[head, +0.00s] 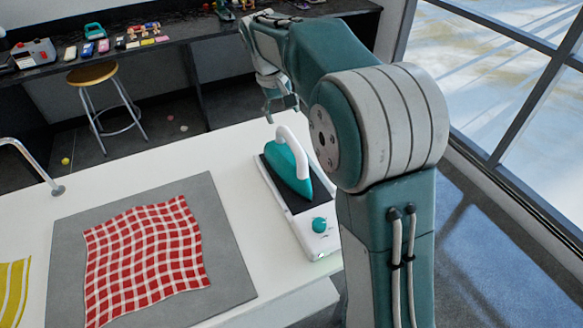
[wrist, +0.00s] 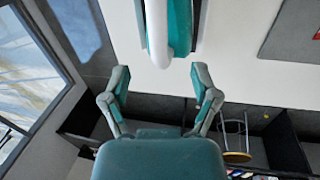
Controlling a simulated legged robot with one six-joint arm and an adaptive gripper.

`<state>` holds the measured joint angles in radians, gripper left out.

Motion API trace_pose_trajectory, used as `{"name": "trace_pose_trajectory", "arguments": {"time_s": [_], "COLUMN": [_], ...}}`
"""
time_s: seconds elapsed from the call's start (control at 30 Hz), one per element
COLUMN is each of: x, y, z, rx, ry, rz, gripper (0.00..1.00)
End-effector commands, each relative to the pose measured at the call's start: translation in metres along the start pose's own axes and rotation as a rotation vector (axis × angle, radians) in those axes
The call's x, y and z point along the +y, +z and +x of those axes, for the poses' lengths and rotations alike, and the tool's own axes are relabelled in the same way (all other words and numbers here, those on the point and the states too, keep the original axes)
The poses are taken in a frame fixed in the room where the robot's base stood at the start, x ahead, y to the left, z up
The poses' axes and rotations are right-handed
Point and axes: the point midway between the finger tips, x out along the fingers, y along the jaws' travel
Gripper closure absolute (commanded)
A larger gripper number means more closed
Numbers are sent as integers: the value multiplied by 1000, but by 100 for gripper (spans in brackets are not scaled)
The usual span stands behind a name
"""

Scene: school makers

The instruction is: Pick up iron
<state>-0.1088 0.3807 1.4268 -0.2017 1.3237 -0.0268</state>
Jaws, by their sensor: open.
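The iron (head: 284,166) is teal with a white handle and sits on a dark plate of a white base unit (head: 318,238) with a teal knob, on the white counter. It also shows at the top of the wrist view (wrist: 181,28), partly cut off by the frame edge. My gripper (head: 281,107) is above and behind the iron in the head view, apart from it. In the wrist view my gripper (wrist: 160,82) has its two fingers spread wide, with nothing between them. The iron's handle lies beyond the fingertips there. My arm hides part of the counter's right side.
A red checked cloth (head: 150,255) lies on a grey mat (head: 228,262) left of the iron. A yellow cloth (head: 12,290) and a faucet (head: 38,170) are at the far left. A stool (head: 92,74) stands by the dark back bench. Counter between mat and iron is clear.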

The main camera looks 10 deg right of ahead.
Motion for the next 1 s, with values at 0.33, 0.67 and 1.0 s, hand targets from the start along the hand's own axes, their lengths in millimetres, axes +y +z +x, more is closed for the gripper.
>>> {"name": "trace_pose_trajectory", "arguments": {"time_s": [0.33,0.67,1.0], "x": [1,0,0], "y": [1,5,5], "z": [49,91,102], "rx": [-2,-3,0], "ry": [0,0,0], "rz": [1,0,1], "gripper": [22,22,22]}}
